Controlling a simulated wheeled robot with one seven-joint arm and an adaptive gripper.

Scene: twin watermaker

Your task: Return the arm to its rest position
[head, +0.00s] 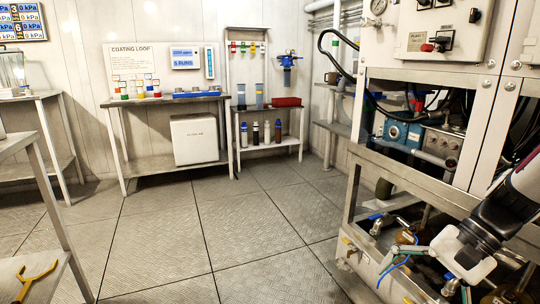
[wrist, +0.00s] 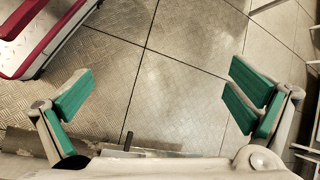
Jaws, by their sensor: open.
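My gripper (wrist: 163,100) is open and empty in the wrist view. In the head view my gripper (head: 432,272) is at the lower right, in front of the lower part of the machine frame (head: 352,190). My arm comes in from the right edge, and most of it is outside the picture.
The machine's lower shelf with pipes and valves (head: 377,225) is close behind my gripper. The tiled floor (head: 200,235) is clear in the middle. Benches (head: 150,105) line the back wall. A yellow tool (head: 36,280) lies on a shelf at lower left.

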